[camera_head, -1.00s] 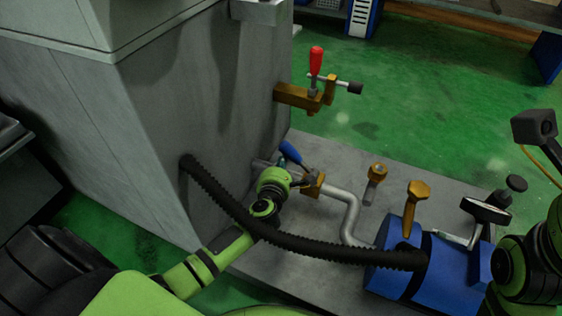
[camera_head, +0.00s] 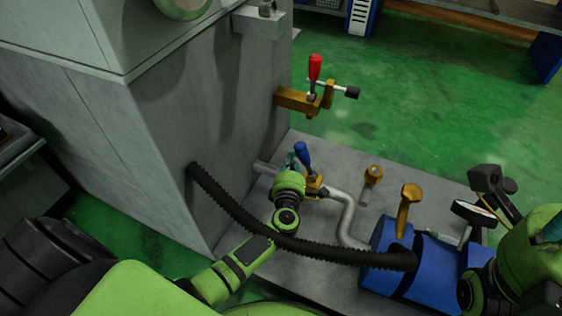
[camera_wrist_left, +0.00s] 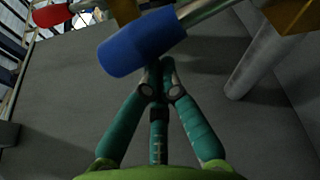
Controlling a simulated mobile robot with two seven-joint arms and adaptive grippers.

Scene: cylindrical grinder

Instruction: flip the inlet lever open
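The inlet lever has a blue handle (camera_head: 302,153) and sits on a brass-coloured valve on the grey pipe. It stands nearly upright, leaning slightly left. My left gripper (camera_head: 293,161) is just left of the handle, mostly hidden behind my green wrist. In the left wrist view the blue handle (camera_wrist_left: 140,43) crosses just beyond the teal fingertips (camera_wrist_left: 161,66). The fingers converge and look shut, with nothing seen between them. I cannot tell whether they touch the handle. My right arm is at the right edge; only a teal bit, perhaps of its gripper (camera_head: 552,230), shows.
A black hose (camera_head: 290,241) runs from the grey machine wall to the blue cylinder (camera_head: 386,240), passing close to my left wrist. A red-handled lever (camera_head: 315,68) on a brass fitting projects from the wall above. Green floor lies open behind.

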